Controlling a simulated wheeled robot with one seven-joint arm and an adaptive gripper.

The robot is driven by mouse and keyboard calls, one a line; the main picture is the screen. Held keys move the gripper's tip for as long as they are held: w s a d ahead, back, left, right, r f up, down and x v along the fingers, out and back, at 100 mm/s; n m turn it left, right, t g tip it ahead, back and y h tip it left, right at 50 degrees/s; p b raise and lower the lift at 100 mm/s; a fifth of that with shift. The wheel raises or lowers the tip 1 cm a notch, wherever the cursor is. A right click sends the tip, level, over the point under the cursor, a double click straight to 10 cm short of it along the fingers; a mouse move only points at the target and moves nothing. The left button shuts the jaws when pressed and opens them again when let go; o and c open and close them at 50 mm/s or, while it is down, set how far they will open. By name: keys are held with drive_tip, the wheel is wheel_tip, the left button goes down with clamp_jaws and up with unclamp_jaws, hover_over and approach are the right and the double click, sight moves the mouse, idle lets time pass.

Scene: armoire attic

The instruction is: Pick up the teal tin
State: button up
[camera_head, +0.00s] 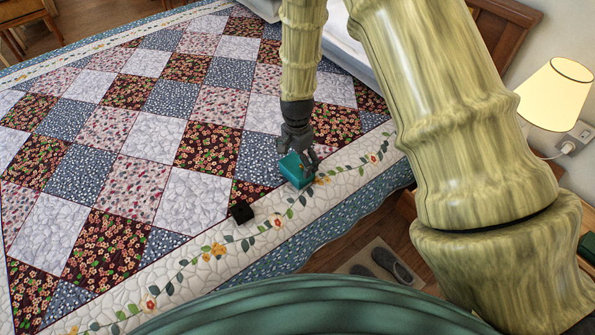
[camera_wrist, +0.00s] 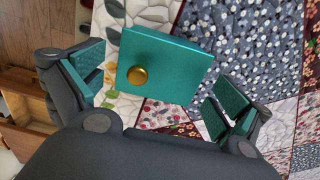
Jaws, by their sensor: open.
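The teal tin (camera_head: 294,170) is a small box on the quilt, near the floral border of the bed. In the wrist view the teal tin (camera_wrist: 178,62) shows a flat face with a round gold knob (camera_wrist: 137,76). My gripper (camera_head: 301,156) is right above and around the tin in the head view. In the wrist view my gripper (camera_wrist: 150,95) has its teal-padded fingers spread wide, one on each side of the tin, with gaps between pads and tin. I cannot tell how far down the fingers reach beside it.
A lit lamp (camera_head: 556,92) stands at the right. Slippers (camera_head: 392,267) lie on a floor mat beyond the bed's edge. The quilt further left is clear.

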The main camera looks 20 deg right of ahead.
sight(298, 164)
drive_tip(key=shift+w+d+f+p, duration=0.1)
drive_tip(key=shift+f+p, duration=0.2)
drive_tip(key=shift+f, duration=0.8)
drive_tip(key=shift+w+d+f+p, duration=0.1)
drive_tip(key=shift+f+p, duration=0.15)
drive_tip(key=shift+f, duration=0.8)
drive_tip(key=c, duration=0.9)
